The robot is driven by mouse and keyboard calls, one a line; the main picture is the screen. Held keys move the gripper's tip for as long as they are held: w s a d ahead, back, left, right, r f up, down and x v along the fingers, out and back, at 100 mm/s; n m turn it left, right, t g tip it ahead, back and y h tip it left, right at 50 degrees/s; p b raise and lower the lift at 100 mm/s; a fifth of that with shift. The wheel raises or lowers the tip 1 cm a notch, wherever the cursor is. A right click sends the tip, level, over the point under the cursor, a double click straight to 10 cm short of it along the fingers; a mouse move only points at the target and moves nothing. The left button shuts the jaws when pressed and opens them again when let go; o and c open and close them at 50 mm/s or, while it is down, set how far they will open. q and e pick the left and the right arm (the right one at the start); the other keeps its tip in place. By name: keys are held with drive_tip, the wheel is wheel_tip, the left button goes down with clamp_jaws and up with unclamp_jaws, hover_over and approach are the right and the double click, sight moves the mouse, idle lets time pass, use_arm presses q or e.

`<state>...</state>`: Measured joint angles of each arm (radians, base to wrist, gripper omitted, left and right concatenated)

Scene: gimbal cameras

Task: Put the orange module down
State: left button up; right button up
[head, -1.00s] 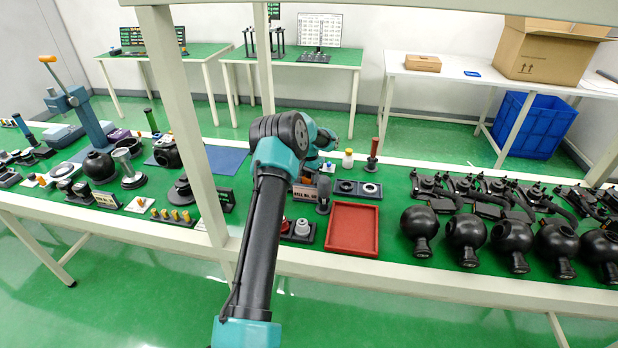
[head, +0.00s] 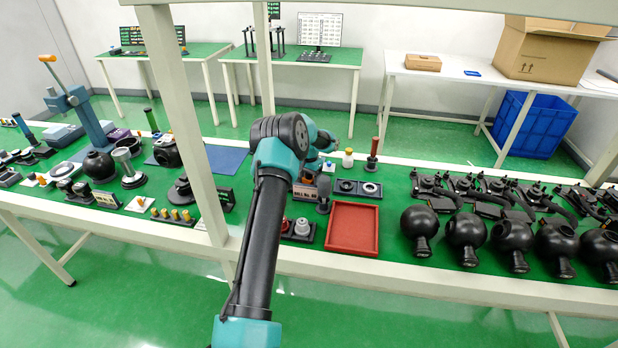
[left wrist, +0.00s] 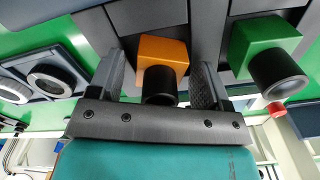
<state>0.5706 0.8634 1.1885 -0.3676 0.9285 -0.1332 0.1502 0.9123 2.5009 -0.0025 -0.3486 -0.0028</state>
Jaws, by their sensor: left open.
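The orange module (left wrist: 163,55), an orange block with a dark round cylinder on its near end, is between the two fingers of my left gripper (left wrist: 158,82) in the left wrist view. The fingers are open, one on each side of it, with a visible gap at each side. The module appears to rest at a dark grey holder (left wrist: 205,20); the exact contact is hidden. In the head view my left arm covers most of this spot, and the jaws cannot be made out. My right gripper is in neither view.
A green module (left wrist: 265,50) sits close to the right finger in the left wrist view. Dark plates with rings (left wrist: 52,80) lie to the left. In the head view, a red tray (head: 352,228) and several black round housings (head: 467,234) stand right of my arm.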

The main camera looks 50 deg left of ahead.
use_arm(q)
wheel_tip(320, 180, up, 12)
drive_tip(key=shift+r, duration=0.15)
idle(0.4)
